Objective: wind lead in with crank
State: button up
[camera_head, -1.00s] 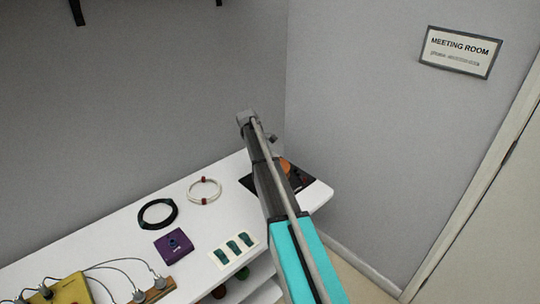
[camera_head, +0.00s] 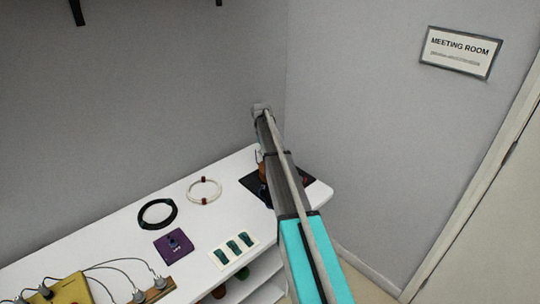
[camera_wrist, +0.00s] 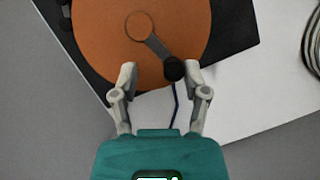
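An orange reel disc (camera_wrist: 95,35) with a dark crank arm (camera_wrist: 150,38) on its face shows in the wrist view. The crank ends in a round black knob (camera_wrist: 174,69). My gripper (camera_wrist: 161,74) is open, with one fingertip on either side of the knob in the picture, the right one nearer. I cannot tell their height difference or whether they touch. A thin blue lead (camera_wrist: 175,105) runs from below the knob toward my gripper body. In the head view my arm hides most of the reel, which sits on a black base (camera_head: 254,187) at the shelf's right end.
The white shelf (camera_head: 120,232) also bears a black cable coil (camera_head: 142,217), a white cable coil (camera_head: 192,192), a purple box (camera_head: 166,250), a switch plate (camera_head: 216,262) and a yellow box (camera_head: 70,288) with wires. Grey walls stand behind and to the right.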

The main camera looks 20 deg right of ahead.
jog(key=shift+w+d+m+y, duration=0.1)
jog(key=shift+d+m+y, duration=0.3)
jog(key=shift+m, duration=0.6)
jog(key=shift+d+m+y, duration=0.4)
jog(key=shift+m, duration=0.6)
jog(key=shift+t, duration=0.3)
jog(key=shift+r, duration=0.1)
jog(key=a+p+v, duration=0.2)
jog(key=p+v, duration=1.2)
jog(key=v, duration=0.1)
jog(key=shift+w+d+r+p, duration=0.2)
jog(key=shift+w+r+p, duration=0.15)
jog(key=shift+w, duration=0.15)
dwell(0.6)
jog(key=s+a+n+t, duration=0.1)
jog(key=s+a, duration=0.6)
jog(key=s, duration=0.6)
jog(key=s+a+f+n+t+h, duration=0.1)
jog(key=s+a+n, duration=0.1)
jog(key=s+a, duration=0.6)
jog(key=s+a+n+t, duration=0.1)
jog(key=s+a, duration=0.6)
jog(key=s, duration=1.3)
jog(key=shift+a+f+n+t+h, duration=0.3)
jog(key=shift+t+h, duration=0.1)
jog(key=shift+t, duration=0.1)
